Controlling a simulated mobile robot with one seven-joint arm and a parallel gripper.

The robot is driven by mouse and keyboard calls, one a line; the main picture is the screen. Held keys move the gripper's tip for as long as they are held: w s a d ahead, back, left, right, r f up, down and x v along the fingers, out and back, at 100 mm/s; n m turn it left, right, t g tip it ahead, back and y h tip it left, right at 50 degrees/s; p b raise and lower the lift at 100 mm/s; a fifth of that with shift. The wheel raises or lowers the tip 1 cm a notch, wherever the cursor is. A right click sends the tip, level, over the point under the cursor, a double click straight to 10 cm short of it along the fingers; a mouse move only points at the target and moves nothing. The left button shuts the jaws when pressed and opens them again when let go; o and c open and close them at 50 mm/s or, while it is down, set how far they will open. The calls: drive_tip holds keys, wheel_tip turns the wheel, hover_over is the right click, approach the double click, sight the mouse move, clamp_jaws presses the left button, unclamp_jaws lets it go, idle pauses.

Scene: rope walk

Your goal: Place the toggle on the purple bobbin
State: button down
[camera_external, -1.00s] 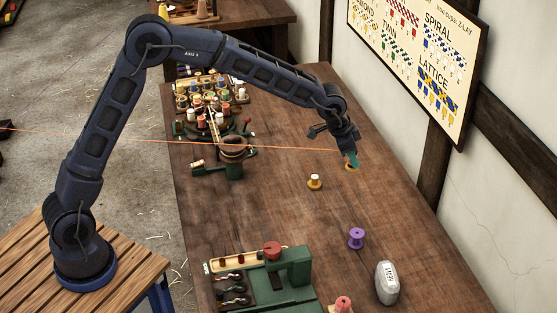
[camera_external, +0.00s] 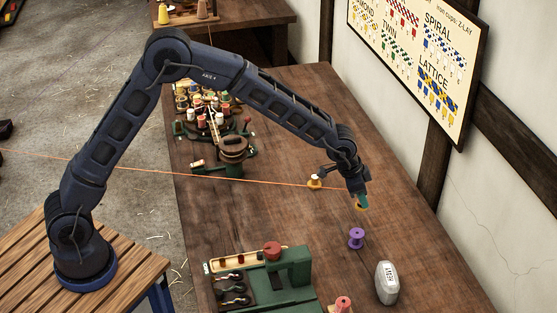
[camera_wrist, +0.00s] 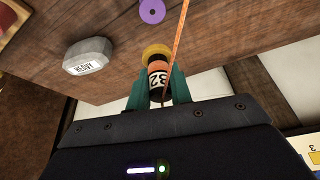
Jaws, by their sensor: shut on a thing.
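The toggle (camera_wrist: 156,70) is orange, with a dark and white band marked "32" and a yellow end. It sits between the teal fingers of my gripper (camera_external: 361,201), which is shut on it; in the wrist view the fingers (camera_wrist: 158,88) press its sides. An orange cord (camera_wrist: 178,52) runs from the toggle area; in the external view it stretches left across the table. The purple bobbin (camera_external: 356,238) stands upright on the table, below and in front of my gripper. It also shows at the top of the wrist view (camera_wrist: 151,11). They are apart.
A pale grey labelled block (camera_external: 386,283) stands near the bobbin. A pink bobbin (camera_external: 342,305) and a green bench device (camera_external: 292,268) are at the front. A green winder (camera_external: 232,152) is at the left.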

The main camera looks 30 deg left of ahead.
drive_tip(key=shift+f, duration=4.75)
drive_tip(key=shift+f, duration=0.15)
drive_tip(key=c, duration=1.3)
unclamp_jaws()
drive_tip(key=shift+o, duration=0.2)
drive_tip(key=shift+a+r, duration=0.1)
drive_tip(key=shift+r, duration=0.45)
drive_tip(key=v, duration=1.1)
